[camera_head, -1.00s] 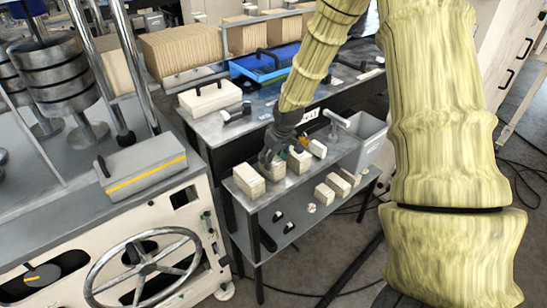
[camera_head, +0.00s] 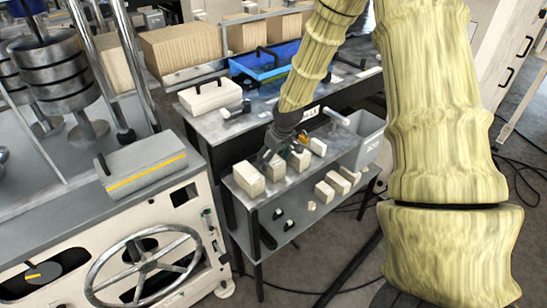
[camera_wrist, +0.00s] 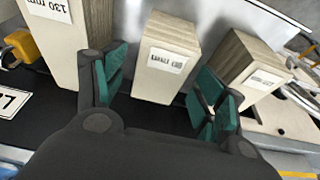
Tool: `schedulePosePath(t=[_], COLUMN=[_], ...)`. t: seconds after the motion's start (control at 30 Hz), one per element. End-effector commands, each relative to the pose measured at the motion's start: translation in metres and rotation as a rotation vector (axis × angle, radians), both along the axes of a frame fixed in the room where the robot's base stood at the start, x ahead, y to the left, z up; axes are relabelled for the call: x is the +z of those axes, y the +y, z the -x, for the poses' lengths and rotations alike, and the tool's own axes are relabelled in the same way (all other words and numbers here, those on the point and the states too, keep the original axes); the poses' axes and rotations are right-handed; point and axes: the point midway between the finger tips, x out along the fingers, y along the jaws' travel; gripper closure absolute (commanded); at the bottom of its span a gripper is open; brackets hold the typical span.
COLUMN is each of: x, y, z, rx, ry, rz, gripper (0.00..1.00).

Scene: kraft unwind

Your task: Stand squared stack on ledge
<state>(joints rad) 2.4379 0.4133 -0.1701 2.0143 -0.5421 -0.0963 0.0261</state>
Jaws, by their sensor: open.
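Pale paper stacks stand in a row on the upper ledge (camera_head: 284,185) of the dark metal stand. The leftmost stack (camera_head: 249,180) is apart from my gripper. My gripper (camera_head: 284,155) is low over the middle of the row, partly hiding the stacks there. In the wrist view my gripper (camera_wrist: 162,92) is open, with green pads. A labelled stack (camera_wrist: 165,60) stands upright beyond and between its fingertips; contact cannot be told. A stack marked 130 mm (camera_wrist: 68,40) is left of the fingers. Another labelled stack (camera_wrist: 256,68) is tilted in view at right.
More stacks (camera_head: 326,193) lie on the lower shelf. A grey bin (camera_head: 363,140) adjoins the ledge's right end. A blue tray (camera_head: 265,65) and a white box (camera_head: 210,96) are on the bench behind. A machine with a handwheel (camera_head: 145,265) stands at left.

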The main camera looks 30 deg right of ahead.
Motion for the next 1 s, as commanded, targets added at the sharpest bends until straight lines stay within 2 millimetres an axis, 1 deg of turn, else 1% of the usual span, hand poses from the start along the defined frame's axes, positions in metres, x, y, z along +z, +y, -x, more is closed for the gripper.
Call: schedulePosePath(t=[0.27, 1.0], x=[0.016, 0.093], y=[0.000, -0.002], z=[0.004, 0.028], rx=[0.000, 0.000], ry=[-0.002, -0.002], rz=[0.000, 0.000], gripper=[0.29, 0.29])
